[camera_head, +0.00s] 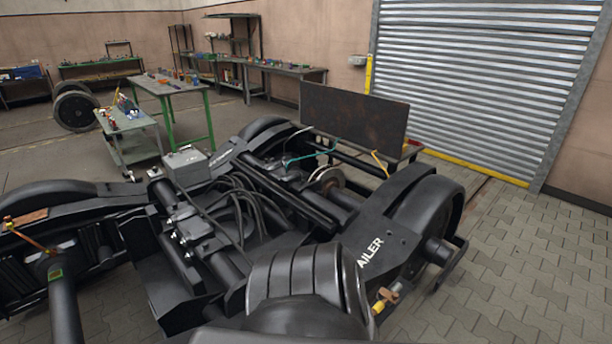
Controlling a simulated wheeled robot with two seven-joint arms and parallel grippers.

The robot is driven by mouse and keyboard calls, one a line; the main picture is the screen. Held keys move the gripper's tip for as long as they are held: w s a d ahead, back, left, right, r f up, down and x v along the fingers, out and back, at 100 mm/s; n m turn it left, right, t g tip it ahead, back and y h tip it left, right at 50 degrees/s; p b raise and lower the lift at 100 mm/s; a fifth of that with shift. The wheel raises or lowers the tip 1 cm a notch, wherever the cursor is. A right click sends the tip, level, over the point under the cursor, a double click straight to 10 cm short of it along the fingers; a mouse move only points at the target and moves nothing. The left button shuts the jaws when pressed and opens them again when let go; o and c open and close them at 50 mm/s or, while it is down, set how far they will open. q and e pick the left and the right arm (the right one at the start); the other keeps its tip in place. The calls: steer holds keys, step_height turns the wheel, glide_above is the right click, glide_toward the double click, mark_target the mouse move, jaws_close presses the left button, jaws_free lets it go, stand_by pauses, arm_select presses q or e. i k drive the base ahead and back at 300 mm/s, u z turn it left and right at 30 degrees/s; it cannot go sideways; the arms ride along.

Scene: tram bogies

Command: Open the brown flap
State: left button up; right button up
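A large dark brown, rusty-looking panel (352,114), the only large brown panel in view, stands nearly upright behind the black bogie (375,225). Its lower edge is partly hidden by bogie parts, and I cannot make out a hinge or handle. A small brown piece (27,217) sits on the left side of the bogie, and another small brown piece (391,293) sits near its right front. Neither of my grippers can be made out in the head view.
The bogie's frame, wheels and cables fill the foreground. A green-legged table (172,88) and a grey-green trolley (127,124) stand at back left. A roller shutter (480,75) closes the back right. Paved floor (530,265) is free at right.

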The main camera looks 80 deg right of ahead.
mark_target(393, 297)
steer(key=k, duration=0.8)
steer(key=z, duration=3.45)
steer(key=k, duration=1.3)
steer(key=z, duration=1.35)
steer(key=i, duration=2.3)
steer(key=u, duration=1.15)
steer(key=i, duration=0.8)
steer(key=u, duration=0.9)
